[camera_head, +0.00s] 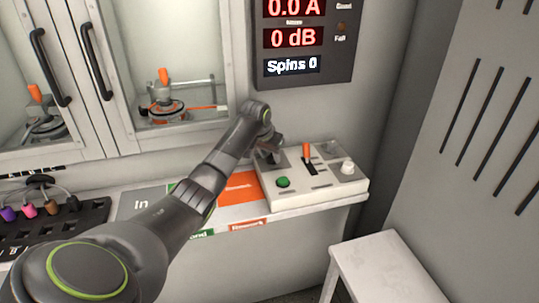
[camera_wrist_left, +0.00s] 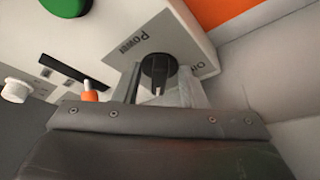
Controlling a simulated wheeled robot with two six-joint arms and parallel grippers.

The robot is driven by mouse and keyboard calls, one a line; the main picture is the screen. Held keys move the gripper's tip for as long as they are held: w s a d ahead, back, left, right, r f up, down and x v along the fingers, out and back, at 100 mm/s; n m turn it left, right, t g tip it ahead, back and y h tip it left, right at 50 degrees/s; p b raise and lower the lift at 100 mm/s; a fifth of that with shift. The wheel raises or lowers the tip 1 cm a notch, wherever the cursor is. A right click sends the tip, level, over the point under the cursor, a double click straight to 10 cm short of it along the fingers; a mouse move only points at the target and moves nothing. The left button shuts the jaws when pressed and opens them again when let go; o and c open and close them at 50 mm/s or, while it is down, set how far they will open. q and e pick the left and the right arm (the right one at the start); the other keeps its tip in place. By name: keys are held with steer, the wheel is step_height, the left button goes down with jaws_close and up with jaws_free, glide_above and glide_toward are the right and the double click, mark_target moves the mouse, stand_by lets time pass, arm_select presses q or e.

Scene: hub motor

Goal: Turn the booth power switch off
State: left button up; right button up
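The power switch (camera_wrist_left: 158,72) is a black round knob on a white control box, with a pale pointer mark, beside the word "Power" and a partly hidden "ON" label in the left wrist view. My left gripper (camera_wrist_left: 158,85) has one finger on each side of the knob, apart from each other. I cannot tell whether the fingers touch it. In the head view my left gripper (camera_head: 269,155) is at the left end of the control box (camera_head: 325,190) and hides the switch. My right gripper is not in view.
The box also carries a green button (camera_head: 283,182), an orange-tipped lever (camera_head: 306,152) and a white knob (camera_head: 347,167). A display (camera_head: 295,38) above reads 0.0 A, 0 dB and Spins 0. A white stool (camera_head: 385,265) stands at lower right.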

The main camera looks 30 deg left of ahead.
arm_select(q)
jaws_close()
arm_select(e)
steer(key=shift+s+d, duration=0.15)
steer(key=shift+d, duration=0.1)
